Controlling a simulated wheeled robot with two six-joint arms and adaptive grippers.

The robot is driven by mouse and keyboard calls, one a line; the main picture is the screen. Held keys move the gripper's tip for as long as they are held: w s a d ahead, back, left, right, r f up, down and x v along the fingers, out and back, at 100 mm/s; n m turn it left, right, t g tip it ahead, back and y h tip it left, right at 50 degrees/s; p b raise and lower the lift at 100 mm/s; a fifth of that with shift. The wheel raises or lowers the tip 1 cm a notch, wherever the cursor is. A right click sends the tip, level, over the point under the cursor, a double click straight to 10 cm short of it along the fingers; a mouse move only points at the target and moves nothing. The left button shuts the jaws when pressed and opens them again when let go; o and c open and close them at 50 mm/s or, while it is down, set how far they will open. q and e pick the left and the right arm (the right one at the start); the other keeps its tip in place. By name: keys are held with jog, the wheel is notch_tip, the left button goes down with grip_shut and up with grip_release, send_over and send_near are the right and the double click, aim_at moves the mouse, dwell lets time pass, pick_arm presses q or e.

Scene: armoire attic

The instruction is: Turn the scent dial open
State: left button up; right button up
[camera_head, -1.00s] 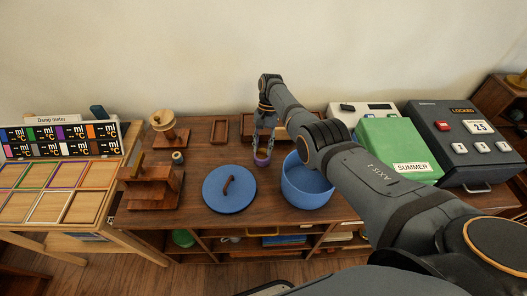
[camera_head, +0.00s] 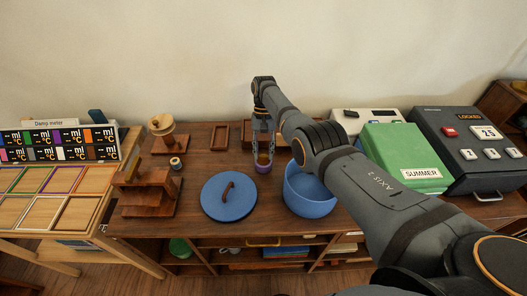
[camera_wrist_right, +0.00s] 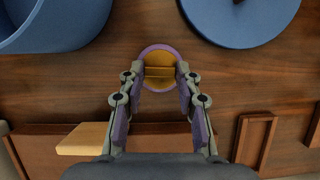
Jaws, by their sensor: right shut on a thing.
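The scent dial looks to be a small round purple-rimmed thing (camera_head: 263,168) with an orange-brown top on the wooden bench top. It also shows in the right wrist view (camera_wrist_right: 160,55), where a ridge or slot runs across its top from left to right. My right gripper (camera_head: 264,159) reaches down over it. In the right wrist view the two fingertips (camera_wrist_right: 160,72) sit at its left and right sides, shut on it. The fingers hide part of its sides. My left gripper is not in view.
A blue lid (camera_head: 228,198) lies left of the dial and a blue bowl (camera_head: 308,198) stands close on its right. A wooden stand (camera_head: 150,192) and a small spool (camera_head: 176,163) are further left. A green box (camera_head: 400,155) and a dark lock box (camera_head: 465,150) are at right.

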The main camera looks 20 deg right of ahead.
jog(key=o, duration=1.2)
jog(key=shift+c, duration=0.2)
